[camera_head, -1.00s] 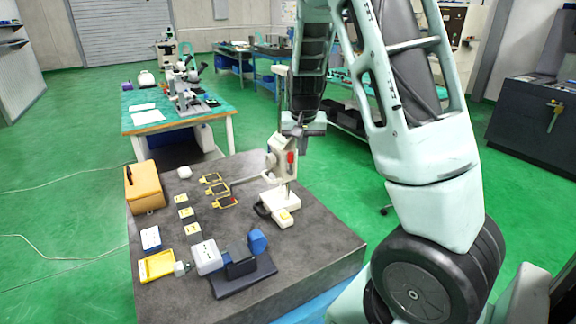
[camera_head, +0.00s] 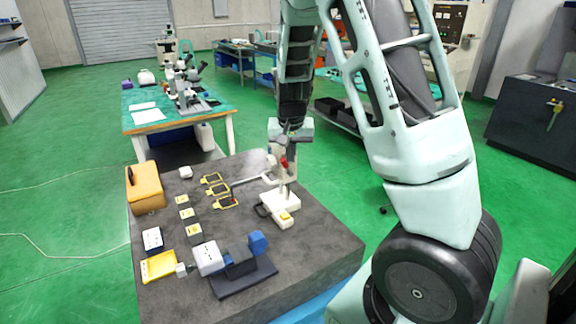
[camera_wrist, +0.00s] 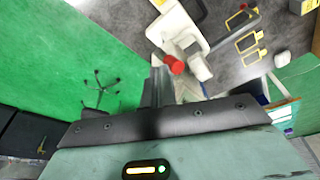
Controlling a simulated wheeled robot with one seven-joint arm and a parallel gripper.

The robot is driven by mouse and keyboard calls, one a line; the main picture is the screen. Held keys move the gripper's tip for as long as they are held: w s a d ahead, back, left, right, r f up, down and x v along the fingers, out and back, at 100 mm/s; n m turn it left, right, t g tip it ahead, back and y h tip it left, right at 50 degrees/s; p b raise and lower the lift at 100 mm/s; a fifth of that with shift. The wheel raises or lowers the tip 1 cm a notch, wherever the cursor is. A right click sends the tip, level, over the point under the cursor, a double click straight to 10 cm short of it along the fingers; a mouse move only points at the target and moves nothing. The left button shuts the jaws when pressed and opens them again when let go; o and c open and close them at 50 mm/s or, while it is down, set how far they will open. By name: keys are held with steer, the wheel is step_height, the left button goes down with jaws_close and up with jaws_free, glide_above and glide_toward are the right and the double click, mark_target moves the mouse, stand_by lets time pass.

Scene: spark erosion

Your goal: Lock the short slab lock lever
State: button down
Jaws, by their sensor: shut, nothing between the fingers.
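A white stand (camera_head: 283,205) with a flat base and upright post stands on the dark bench top. A red-ended part (camera_head: 284,161), apparently the lock lever, is high on the post. It also shows as a red round end (camera_wrist: 173,64) in the wrist view, beside the white body (camera_wrist: 196,66). My gripper (camera_head: 286,150) is at the top of the stand and hides much of its upper part. In the wrist view my gripper (camera_wrist: 157,70) is shut and empty, its tips just left of the red end. I cannot tell whether they touch.
The dark bench top (camera_head: 320,240) holds an orange box (camera_head: 145,187), yellow-framed gauges (camera_head: 220,190), small blocks, a yellow tray (camera_head: 158,266) and a blue-and-white vise-like device (camera_head: 235,260). The bench right of the stand is clear. A microscope table (camera_head: 180,118) stands behind.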

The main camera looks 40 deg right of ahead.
steer(key=shift+a, duration=0.25)
stand_by(0.3)
steer(key=shift+w+a+f, duration=0.15)
steer(key=shift+a+f, duration=0.1)
steer(key=shift+a, duration=0.2)
steer(key=shift+w+a+f, duration=0.15)
steer(key=shift+a+f, duration=0.1)
steer(key=shift+a, duration=0.2)
steer(key=shift+a+f, duration=0.1)
steer(key=shift+f, duration=0.05)
steer(key=shift+w+p+v, duration=0.2)
steer(key=shift+p+v, duration=0.7)
steer(key=shift+w+p+v, duration=0.2)
steer(key=shift+p+v, duration=0.7)
steer(key=shift+w+p+v, duration=0.15)
steer(key=shift+p+v, duration=0.75)
